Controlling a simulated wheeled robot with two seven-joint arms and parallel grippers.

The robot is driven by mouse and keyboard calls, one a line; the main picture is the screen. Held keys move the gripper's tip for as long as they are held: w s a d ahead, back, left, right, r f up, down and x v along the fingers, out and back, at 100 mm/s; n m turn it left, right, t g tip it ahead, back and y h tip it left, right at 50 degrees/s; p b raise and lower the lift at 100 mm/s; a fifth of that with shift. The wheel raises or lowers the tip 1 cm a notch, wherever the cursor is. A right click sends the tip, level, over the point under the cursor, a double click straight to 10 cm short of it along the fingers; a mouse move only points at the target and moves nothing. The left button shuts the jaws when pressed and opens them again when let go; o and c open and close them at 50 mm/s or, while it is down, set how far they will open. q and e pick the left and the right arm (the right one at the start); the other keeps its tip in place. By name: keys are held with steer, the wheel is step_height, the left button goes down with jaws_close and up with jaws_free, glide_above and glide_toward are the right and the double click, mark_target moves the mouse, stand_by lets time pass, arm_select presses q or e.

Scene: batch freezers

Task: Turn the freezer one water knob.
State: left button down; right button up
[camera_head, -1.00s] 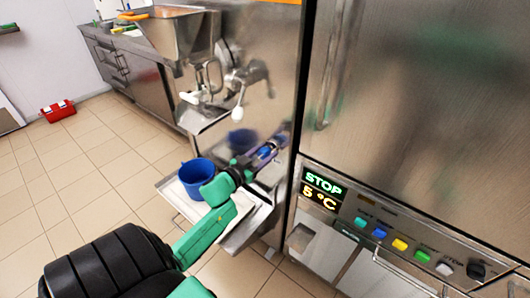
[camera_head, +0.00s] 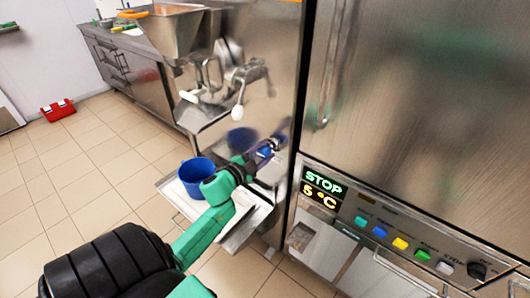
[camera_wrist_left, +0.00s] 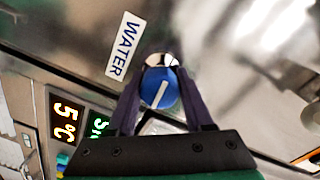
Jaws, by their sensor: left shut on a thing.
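The blue water knob (camera_wrist_left: 160,90) with a white pointer line sits on the metal panel in the left wrist view. The white line is tilted, its top leaning right. A WATER label (camera_wrist_left: 123,46) is beside the knob. My left gripper (camera_wrist_left: 160,95) is shut on the knob, one dark finger on each side. In the head view my left gripper (camera_head: 268,148) reaches the side of the freezer front, and a bit of blue shows between its fingers. My right gripper is not in view.
The freezer's lit display (camera_head: 323,188) and colored buttons (camera_head: 400,243) are to the right. A steel hopper (camera_head: 178,35) and a crank are behind.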

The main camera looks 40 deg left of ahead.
arm_select(q)
steer(key=shift+m, duration=0.6)
steer(key=shift+c, duration=1.4)
jaws_free()
steer(key=s+b, duration=0.1)
steer(key=s, duration=1.3)
steer(key=shift+s+r, duration=0.25)
steer(key=shift+s, duration=0.05)
steer(key=shift+a, duration=0.1)
